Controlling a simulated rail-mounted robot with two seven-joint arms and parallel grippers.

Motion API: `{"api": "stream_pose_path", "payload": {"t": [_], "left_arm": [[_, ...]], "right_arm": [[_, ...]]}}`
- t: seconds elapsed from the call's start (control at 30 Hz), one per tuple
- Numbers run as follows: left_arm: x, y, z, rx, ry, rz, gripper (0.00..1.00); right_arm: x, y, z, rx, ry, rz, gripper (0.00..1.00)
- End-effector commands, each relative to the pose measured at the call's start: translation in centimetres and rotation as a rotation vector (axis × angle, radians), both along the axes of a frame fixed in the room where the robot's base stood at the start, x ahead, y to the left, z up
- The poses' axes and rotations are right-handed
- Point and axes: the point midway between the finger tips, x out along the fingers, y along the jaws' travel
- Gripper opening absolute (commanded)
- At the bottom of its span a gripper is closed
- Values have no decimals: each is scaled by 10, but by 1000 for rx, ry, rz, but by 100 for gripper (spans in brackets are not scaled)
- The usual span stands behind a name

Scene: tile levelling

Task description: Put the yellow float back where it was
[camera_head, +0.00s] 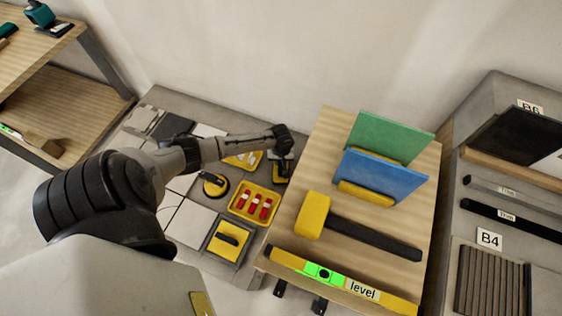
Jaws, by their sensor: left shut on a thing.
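A yellow block with a dark handle, which looks like a float (228,238), lies on a grey square at the front of the tiled floor area. My left arm reaches across the tiles from the left. My left gripper (283,155) is at the far side, beside the wooden table's left edge. It is shut on a small dark and yellow item (281,174); its shape is partly hidden by the gripper, so I cannot tell exactly what it is.
A yellow tray (236,214) with red and white pieces and a round yellow-black tool (213,185) lie near my left arm. The wooden table (290,222) holds green (385,135) and blue (378,176) boards, a yellow-headed mallet (313,216) and a level (290,262). Shelves stand right.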

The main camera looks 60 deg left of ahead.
Motion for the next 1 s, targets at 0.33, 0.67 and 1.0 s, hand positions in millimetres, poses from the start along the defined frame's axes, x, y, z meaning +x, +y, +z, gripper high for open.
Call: {"api": "stream_pose_path", "payload": {"t": [0.33,0.67,1.0], "left_arm": [[1,0,-5,0,-2,0,0],[0,0,-5,0,-1,0,51],[0,0,8,0,-1,-1,51]], "right_arm": [[1,-3,-3,-10,-1,5,43],[1,-2,-2,-8,-3,4,43],[1,0,6,0,-3,-2,43]]}}
